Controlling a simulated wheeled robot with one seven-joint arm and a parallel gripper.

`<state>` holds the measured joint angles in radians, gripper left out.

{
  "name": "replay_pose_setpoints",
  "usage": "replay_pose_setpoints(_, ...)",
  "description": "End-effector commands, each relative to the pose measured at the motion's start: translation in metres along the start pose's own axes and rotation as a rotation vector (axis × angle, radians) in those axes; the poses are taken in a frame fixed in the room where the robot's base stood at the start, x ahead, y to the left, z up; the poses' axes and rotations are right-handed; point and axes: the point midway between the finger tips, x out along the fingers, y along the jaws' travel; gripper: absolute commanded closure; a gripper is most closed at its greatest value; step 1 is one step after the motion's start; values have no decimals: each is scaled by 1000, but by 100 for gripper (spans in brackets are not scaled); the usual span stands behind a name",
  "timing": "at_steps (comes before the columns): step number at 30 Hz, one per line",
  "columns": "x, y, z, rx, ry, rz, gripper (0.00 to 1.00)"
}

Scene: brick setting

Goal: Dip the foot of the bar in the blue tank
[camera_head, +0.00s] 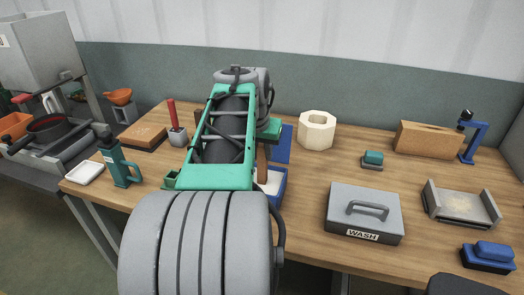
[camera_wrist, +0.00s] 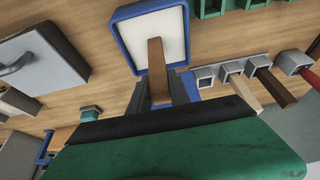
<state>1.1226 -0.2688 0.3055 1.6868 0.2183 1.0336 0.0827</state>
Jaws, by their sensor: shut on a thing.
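My gripper (camera_wrist: 160,102) is shut on a brown wooden bar (camera_wrist: 156,68). In the wrist view, the bar's foot shows against the white inside of the blue tank (camera_wrist: 119,42). I cannot tell whether the foot touches the white contents or hangs above them. The bar (camera_head: 261,162) shows as a brown strip beside my arm, over the tank. My fingertips are hidden there.
A grey lidded box marked WASH (camera_head: 364,212) stands right of the tank. A blue panel (camera_head: 284,146) and a cream hexagonal ring (camera_head: 317,130) lie behind. Grey square holders (camera_wrist: 231,69) with bars stand in a row. A green bottle (camera_head: 119,165) stands at left.

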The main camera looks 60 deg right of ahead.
Motion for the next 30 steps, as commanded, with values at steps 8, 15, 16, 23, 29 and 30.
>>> replay_pose_setpoints(8,-30,0,-13,1,4,-1,100)
replay_pose_setpoints(15,-51,0,-22,1,5,-1,100)
replay_pose_setpoints(16,-53,0,-23,1,5,-1,100)
replay_pose_setpoints(23,-63,0,-26,1,4,-1,100)
replay_pose_setpoints(29,-62,0,-26,1,4,-1,100)
replay_pose_setpoints(30,-62,0,-26,1,4,-1,100)
